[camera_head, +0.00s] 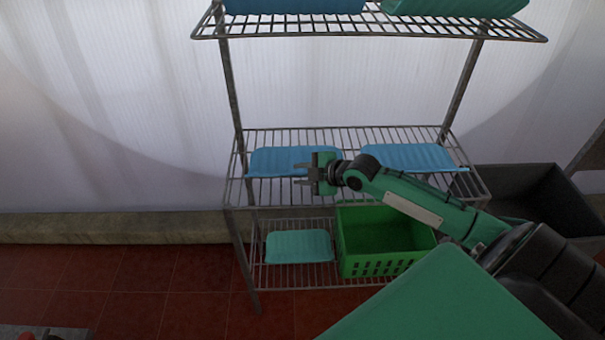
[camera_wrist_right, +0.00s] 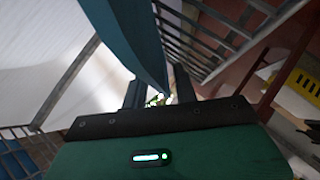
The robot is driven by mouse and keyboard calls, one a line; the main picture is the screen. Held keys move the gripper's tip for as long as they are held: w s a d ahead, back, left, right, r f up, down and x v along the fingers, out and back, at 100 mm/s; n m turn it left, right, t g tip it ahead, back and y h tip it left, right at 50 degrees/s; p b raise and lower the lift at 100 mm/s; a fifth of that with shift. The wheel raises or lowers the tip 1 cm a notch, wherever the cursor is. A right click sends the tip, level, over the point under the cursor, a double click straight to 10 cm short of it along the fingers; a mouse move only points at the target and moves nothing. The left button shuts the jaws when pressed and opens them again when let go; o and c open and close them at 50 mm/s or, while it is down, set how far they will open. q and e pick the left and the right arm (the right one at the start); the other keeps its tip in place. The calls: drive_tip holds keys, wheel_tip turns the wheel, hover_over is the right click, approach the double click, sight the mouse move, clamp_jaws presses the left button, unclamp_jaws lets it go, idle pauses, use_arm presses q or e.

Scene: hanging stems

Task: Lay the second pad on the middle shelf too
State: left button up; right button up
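Two blue pads lie side by side on the wire middle shelf (camera_head: 350,203), a left pad (camera_head: 275,160) and a right pad (camera_head: 408,157). My right gripper (camera_head: 301,174) is at the front edge of the left pad, with its fingers apart and pointing left. In the right wrist view a blue pad (camera_wrist_right: 130,35) reaches down to the gap between the open fingers (camera_wrist_right: 159,92). One finger looks above the pad's edge and one below; contact is unclear. My left gripper is out of view.
The top shelf (camera_head: 370,31) holds a blue pad (camera_head: 293,5) and a teal pad (camera_head: 455,7). Below are a teal pad (camera_head: 299,246) and a green basket (camera_head: 385,270). A dark bin (camera_head: 545,200) stands right. The floor at left is mostly clear.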

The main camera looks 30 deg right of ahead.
drive_tip(key=shift+r, duration=0.1)
drive_tip(key=v, duration=1.2)
drive_tip(key=shift+b, duration=0.4)
idle(0.4)
